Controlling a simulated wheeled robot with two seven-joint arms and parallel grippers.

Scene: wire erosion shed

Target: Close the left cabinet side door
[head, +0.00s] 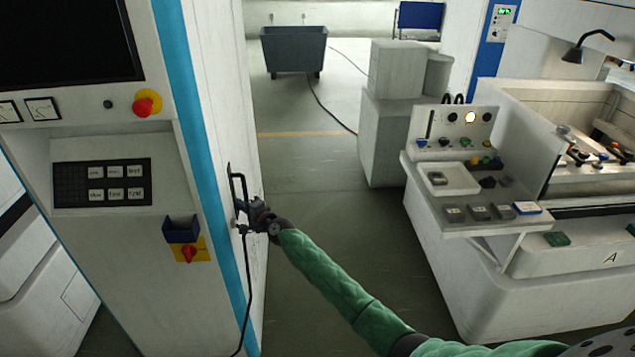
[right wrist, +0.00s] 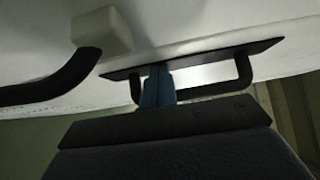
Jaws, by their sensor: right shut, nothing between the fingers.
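The left cabinet (head: 100,250) stands at the left of the head view, with a blue stripe down its front corner. Its white side door (head: 222,85) faces right and carries a black bar handle (head: 237,188). I cannot tell how far the door stands from the frame. My right gripper (head: 245,207) is at the lower part of the handle. In the right wrist view, its blue fingers (right wrist: 157,80) are shut together, empty, and overlap the black handle (right wrist: 215,92) near one end. Whether they touch it is unclear. My left gripper is out of view.
A black cable (head: 247,290) hangs beside the door. A white machine with a control console (head: 455,128) stands to the right, with grey boxes (head: 385,130) behind it. A dark wheeled bin (head: 293,48) is at the back. Floor between cabinet and console is clear.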

